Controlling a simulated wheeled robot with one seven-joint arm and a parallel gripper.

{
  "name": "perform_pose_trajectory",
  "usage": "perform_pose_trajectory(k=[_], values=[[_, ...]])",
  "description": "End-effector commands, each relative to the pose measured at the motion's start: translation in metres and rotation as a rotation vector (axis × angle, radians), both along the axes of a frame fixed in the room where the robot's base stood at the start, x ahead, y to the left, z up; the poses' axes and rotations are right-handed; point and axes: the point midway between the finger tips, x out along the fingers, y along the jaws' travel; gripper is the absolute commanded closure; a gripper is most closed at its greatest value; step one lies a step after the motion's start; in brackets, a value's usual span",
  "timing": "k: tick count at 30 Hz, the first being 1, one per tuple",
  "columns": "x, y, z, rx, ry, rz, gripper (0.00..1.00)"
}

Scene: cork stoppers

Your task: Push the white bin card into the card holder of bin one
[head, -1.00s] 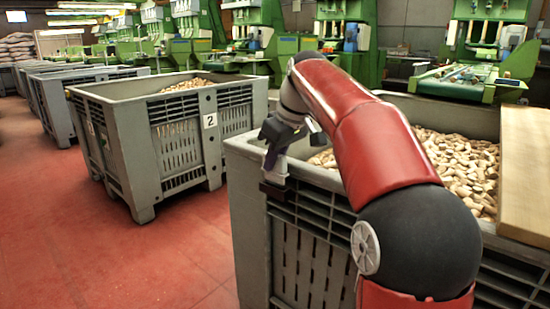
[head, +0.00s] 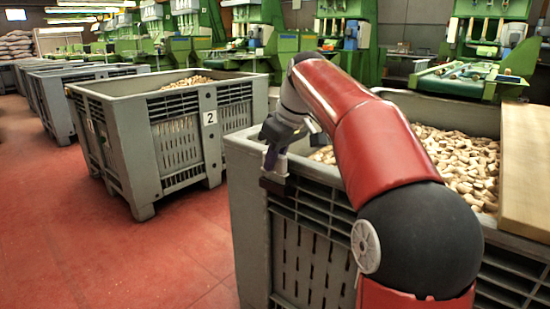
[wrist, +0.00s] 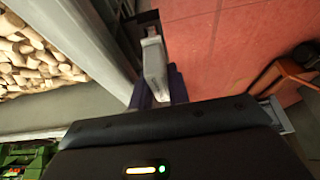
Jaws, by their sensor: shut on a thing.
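The near grey bin (head: 248,215), bin one by its place beside bin two, fills the lower right of the head view. The dark card holder (head: 276,188) is on its outer wall near the left corner. It also shows as a dark piece in the wrist view (wrist: 147,24). My gripper (head: 275,150) is above the holder, its purple fingers (wrist: 166,88) shut on the white bin card (wrist: 154,60). The card (head: 281,166) points down at the holder, its lower end at the holder's top. I cannot tell whether it is inside the slot.
Cork stoppers (head: 455,165) fill the near bin beside my arm. A wooden board (head: 525,165) lies across its right side. Bin two, with a "2" card (head: 209,118), stands to the left. Red floor (head: 185,250) between the bins is clear.

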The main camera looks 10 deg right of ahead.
Motion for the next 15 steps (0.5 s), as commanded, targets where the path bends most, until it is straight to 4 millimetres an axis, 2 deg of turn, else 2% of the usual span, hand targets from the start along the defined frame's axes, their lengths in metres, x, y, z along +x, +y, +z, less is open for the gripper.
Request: perform_pose_trajectory(k=[15], values=[[-0.0001,0.0,-0.0035,0.0,0.0,0.0,1.0]])
